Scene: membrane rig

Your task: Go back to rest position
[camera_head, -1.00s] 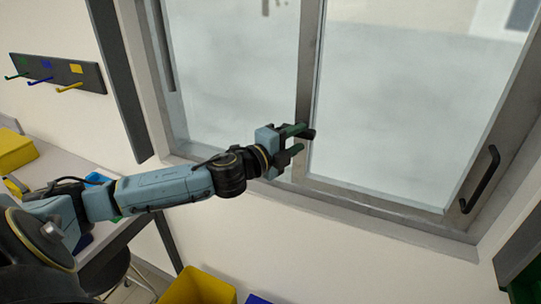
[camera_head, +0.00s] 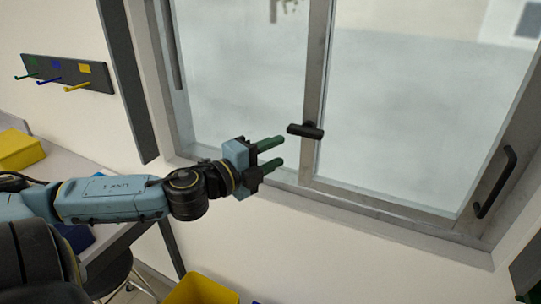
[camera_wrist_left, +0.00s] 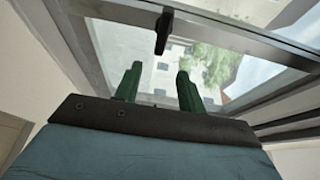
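My left gripper (camera_head: 272,153) is open and empty in front of the window in the head view. Its two green fingers point right, a little below and left of the black window handle (camera_head: 305,131) on the middle frame post. Finger and handle are apart. In the left wrist view, the green fingers (camera_wrist_left: 157,86) stand apart with nothing between them, and the black handle (camera_wrist_left: 163,33) is beyond their tips. My right gripper is not in view.
The window frame (camera_head: 380,208) fills the right side, with a second black handle (camera_head: 495,182) at lower right. A hook rack (camera_head: 66,73) hangs on the left wall. A yellow bin (camera_head: 200,289) stands at the bottom, and another yellow bin (camera_head: 18,150) sits on the table (camera_head: 70,172).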

